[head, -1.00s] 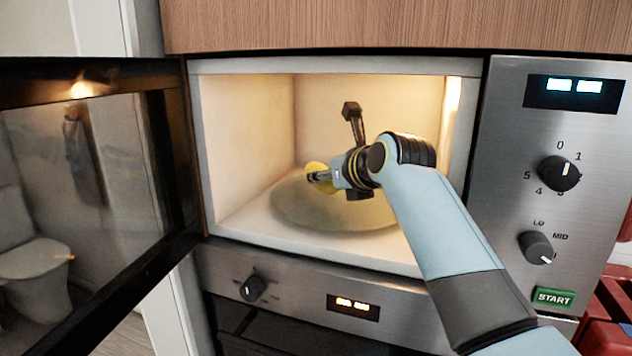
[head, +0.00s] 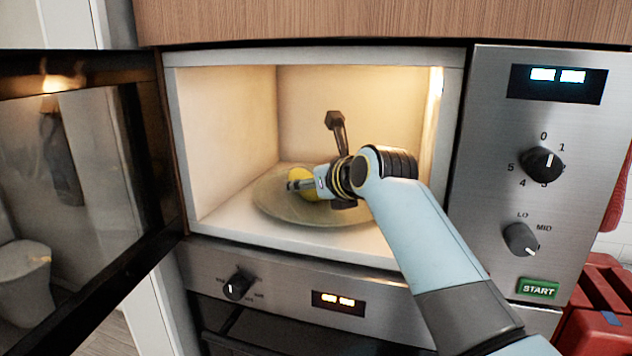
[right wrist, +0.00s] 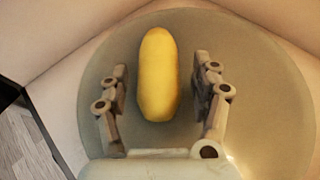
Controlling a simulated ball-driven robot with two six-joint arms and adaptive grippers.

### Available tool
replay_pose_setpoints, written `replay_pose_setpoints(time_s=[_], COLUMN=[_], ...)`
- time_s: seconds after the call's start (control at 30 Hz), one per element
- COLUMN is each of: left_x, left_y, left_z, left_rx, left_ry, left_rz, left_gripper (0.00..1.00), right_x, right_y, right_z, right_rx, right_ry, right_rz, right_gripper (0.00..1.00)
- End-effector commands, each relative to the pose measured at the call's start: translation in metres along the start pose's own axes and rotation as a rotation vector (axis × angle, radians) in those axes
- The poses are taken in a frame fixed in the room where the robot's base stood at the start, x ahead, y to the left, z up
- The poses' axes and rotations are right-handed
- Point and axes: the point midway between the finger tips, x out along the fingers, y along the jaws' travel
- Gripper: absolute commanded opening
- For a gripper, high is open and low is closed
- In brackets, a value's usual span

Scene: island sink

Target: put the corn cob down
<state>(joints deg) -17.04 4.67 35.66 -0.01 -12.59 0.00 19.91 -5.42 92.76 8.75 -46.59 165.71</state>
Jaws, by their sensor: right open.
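The yellow corn cob (right wrist: 158,75) lies on the round glass turntable plate (right wrist: 80,60) inside the microwave. My right gripper (right wrist: 160,85) is open around it in the right wrist view, with a finger on each side and a gap between each finger and the cob. In the head view my right gripper (head: 292,185) reaches into the lit microwave (head: 230,130) and partly hides the cob (head: 303,178). The plate also shows in the head view (head: 275,208). My left gripper is not in view.
The microwave door (head: 80,170) stands open on the left. The control panel (head: 535,180) with knobs and a green start button is on the right. The cavity walls surround my right arm. A red box (head: 600,300) sits at the lower right.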

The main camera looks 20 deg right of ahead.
Motion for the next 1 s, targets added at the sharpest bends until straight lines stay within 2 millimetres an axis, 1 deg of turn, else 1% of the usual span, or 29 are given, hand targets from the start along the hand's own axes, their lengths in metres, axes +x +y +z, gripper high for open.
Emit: replay_pose_setpoints(time_s=[0.03,0.17,0.27,0.5,0.6,0.7,0.8,1.0], left_x=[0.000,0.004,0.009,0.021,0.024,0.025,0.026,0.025], left_y=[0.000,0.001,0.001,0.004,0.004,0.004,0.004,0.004], left_z=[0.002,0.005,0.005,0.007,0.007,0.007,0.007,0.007], left_rx=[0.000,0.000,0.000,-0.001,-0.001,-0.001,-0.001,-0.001], left_ry=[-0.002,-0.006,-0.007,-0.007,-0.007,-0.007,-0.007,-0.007], left_rz=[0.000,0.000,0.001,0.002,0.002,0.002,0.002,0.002], left_gripper=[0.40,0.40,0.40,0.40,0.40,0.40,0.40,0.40], right_x=[-0.001,-0.015,-0.034,-0.086,-0.103,-0.114,-0.120,-0.122], right_y=[0.000,0.000,0.000,0.000,0.000,0.000,0.000,0.000], right_z=[0.004,0.001,0.001,0.001,0.002,0.002,0.002,0.003], right_rx=[0.000,0.000,0.000,0.000,-0.001,-0.001,-0.001,0.000], right_ry=[-0.002,-0.002,-0.003,-0.003,-0.003,-0.001,-0.001,-0.001], right_rz=[0.000,0.000,-0.001,-0.001,-0.001,-0.001,-0.001,0.000], right_gripper=[0.64,0.64,0.64,0.64,0.64,0.64,0.64,0.64])
